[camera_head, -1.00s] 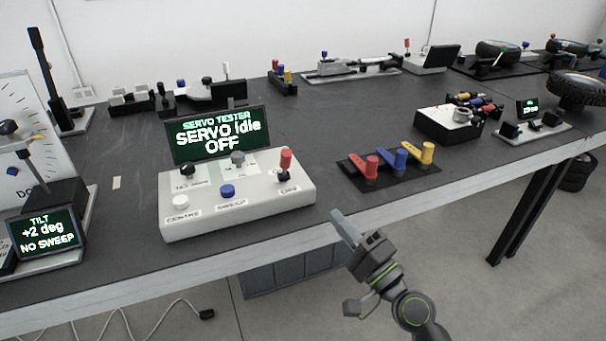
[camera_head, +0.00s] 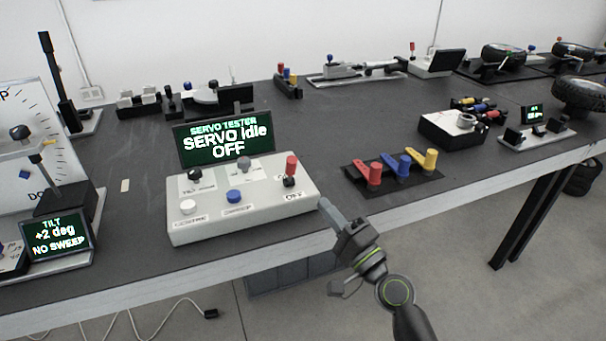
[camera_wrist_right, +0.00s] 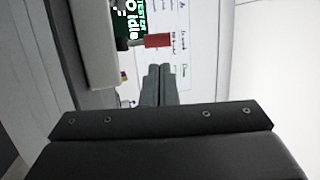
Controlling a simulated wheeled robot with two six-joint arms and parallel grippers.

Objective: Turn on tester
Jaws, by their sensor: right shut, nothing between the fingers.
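The servo tester (camera_head: 243,205) is a pale control box near the table's front edge. Its screen (camera_head: 222,143) reads "SERVO idle OFF". A red-capped toggle lever (camera_head: 291,167) stands upright at the box's right end, above an "OFF" label. The box also has a white button (camera_head: 187,207), a blue button (camera_head: 234,196), a black knob and a grey knob. My right gripper (camera_head: 327,206) is shut and empty, just right of the box's front right corner, apart from the lever. In the right wrist view the red lever (camera_wrist_right: 158,41) lies just beyond the shut fingertips (camera_wrist_right: 158,70). My left gripper is not in view.
A black plate with red, blue and yellow levers (camera_head: 402,167) lies right of the tester. A tilt display (camera_head: 57,234) stands at the left. Other devices line the table's back. Bare tabletop (camera_head: 330,120) lies behind the tester.

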